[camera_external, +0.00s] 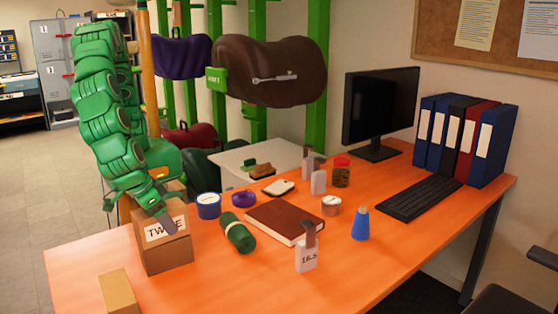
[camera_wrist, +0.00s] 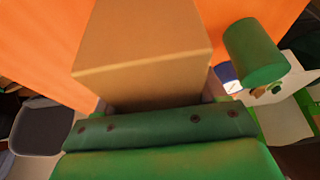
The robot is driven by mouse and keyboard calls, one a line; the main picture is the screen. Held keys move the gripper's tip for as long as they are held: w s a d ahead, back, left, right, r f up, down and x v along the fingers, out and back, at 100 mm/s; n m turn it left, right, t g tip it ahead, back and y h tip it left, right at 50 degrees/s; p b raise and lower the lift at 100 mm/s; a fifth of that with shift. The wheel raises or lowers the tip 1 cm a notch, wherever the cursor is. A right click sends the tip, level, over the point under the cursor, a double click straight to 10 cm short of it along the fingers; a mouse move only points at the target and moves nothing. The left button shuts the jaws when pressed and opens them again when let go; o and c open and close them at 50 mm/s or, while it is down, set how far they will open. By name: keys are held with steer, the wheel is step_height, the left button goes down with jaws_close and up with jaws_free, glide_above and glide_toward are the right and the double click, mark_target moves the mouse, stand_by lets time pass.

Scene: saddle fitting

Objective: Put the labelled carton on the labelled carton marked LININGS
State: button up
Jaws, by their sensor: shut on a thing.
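A brown carton labelled "TWINE" (camera_external: 168,252) is at the left side of the orange desk in the external view. My gripper (camera_external: 162,208) reaches down over its top from behind, with one grey finger against the labelled side. The gripper is shut on this carton, which looks upright. I cannot tell whether its base touches the desk. In the wrist view the carton (camera_wrist: 145,45) fills the upper middle, in front of my green gripper body. A second tan carton (camera_external: 118,292) stands at the desk's front left edge, partly cut off by the frame. No LININGS label is readable.
A green roll (camera_external: 237,232), blue-and-white tape roll (camera_external: 208,206) and brown book (camera_external: 284,222) lie right of the carton. A tagged weight (camera_external: 306,258) and blue bottle (camera_external: 360,224) stand further right. The front middle of the orange desk (camera_external: 235,287) is clear.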

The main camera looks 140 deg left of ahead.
steer(key=o, duration=1.3)
steer(key=shift+f, duration=0.1)
steer(key=shift+o, duration=0.2)
